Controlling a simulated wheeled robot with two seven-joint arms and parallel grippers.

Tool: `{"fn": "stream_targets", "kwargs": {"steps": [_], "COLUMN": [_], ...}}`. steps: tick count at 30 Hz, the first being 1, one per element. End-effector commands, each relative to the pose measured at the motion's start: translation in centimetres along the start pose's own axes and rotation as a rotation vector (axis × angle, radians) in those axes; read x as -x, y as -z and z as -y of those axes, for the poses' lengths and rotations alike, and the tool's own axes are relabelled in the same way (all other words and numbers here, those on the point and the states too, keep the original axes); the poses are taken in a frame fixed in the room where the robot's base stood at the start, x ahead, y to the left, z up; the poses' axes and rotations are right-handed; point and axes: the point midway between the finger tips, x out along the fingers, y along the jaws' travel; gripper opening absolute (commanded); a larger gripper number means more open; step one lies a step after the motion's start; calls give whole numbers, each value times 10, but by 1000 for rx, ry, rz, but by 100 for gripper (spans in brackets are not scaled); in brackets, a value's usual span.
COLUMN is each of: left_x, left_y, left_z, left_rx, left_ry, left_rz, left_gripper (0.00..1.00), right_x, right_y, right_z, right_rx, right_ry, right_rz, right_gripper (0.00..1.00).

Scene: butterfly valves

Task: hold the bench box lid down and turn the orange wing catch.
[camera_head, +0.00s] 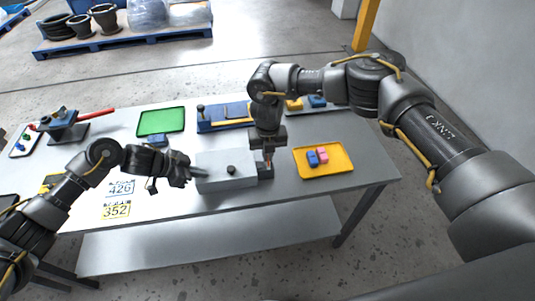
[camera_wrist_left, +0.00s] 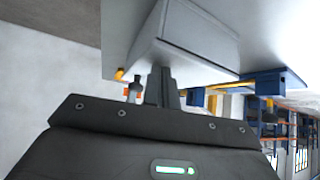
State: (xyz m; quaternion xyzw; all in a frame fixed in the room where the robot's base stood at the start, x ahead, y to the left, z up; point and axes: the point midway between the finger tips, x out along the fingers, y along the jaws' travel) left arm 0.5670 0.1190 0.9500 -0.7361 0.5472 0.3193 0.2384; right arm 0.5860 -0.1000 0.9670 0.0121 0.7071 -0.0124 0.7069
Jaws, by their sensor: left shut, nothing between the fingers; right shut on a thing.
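The grey bench box (camera_head: 220,183) stands near the table's front edge, with a dark round knob (camera_head: 231,169) on its lid. The box also shows in the left wrist view (camera_wrist_left: 195,40). My left gripper (camera_head: 203,173) is shut and empty, its fingers over the left end of the lid; I cannot tell whether they press on it. In the left wrist view its closed fingers (camera_wrist_left: 161,88) overlap the box's edge. My right gripper (camera_head: 268,159) points down at the box's right end, shut on the orange wing catch (camera_head: 269,156), which is mostly hidden between its fingers.
A yellow tray (camera_head: 337,169) with pink and blue blocks lies to the right. A green tray (camera_head: 162,121) and a blue fixture (camera_head: 218,126) are behind. A red-handled valve (camera_head: 90,116) stands at the left. Number cards (camera_head: 117,209) lie left of the box.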

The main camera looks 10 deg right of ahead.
Motion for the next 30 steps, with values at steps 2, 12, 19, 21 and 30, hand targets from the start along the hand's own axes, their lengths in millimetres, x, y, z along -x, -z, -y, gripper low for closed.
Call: {"fn": "stream_targets", "kwargs": {"steps": [2,12,19,21,30], "left_x": [-3,-3,-3,-3,-3], "left_y": [-6,-6,-6,-6,-6], "left_z": [-4,-4,-4,-4,-4], "left_rx": [3,3,3,3,3], "left_ry": [-8,-8,-8,-9,-8], "left_rz": [11,11,11,11,12], "left_gripper": [0,0,0,0,0], "right_x": [0,0,0,0,0], "right_y": [0,-1,-1,-1,-1], "right_z": [-1,-1,-1,-1,0], "right_rx": [-32,-298,-517,-584,-869], "right_ry": [-3,-3,-3,-3,-2], "right_rz": [1,1,0,1,1], "right_gripper": [0,0,0,0,0]}}
